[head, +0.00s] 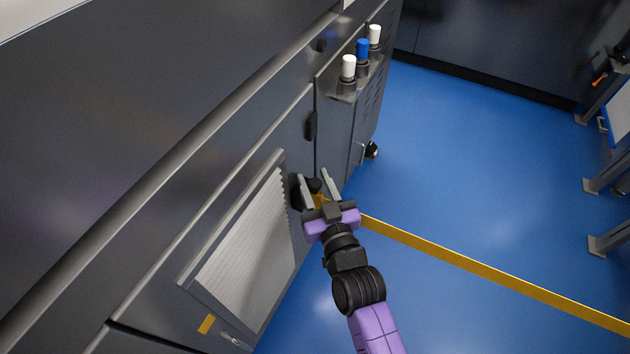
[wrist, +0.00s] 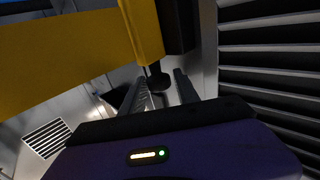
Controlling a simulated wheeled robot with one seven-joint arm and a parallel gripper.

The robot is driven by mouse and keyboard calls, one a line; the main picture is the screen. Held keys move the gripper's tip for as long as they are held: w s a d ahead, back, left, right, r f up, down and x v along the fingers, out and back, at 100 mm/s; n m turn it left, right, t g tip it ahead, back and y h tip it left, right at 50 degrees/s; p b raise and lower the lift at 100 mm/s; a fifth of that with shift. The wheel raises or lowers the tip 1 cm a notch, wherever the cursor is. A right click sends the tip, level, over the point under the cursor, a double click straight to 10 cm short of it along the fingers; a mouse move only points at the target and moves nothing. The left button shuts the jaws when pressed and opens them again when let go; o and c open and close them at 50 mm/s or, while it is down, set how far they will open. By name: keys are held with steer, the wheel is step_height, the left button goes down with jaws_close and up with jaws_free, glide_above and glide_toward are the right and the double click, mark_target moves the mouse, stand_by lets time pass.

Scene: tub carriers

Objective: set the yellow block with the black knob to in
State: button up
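The yellow block (head: 320,199) sits low on the front of the grey cabinet, mostly hidden behind my gripper in the head view. In the wrist view a yellow upright face (wrist: 142,30) shows close up at the top. The black knob (head: 314,185) shows between my fingers in the head view. My gripper (head: 318,180) is open, with a finger on each side of the knob. I cannot tell whether either finger touches it.
A louvred panel (head: 245,250) stands out from the cabinet just left of my gripper; its slats (wrist: 270,65) fill the right of the wrist view. A shelf (head: 347,94) with white and blue-topped bottles is farther along. Blue floor (head: 470,170) is open to the right.

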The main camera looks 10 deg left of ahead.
jaws_close()
stand_by(1.4)
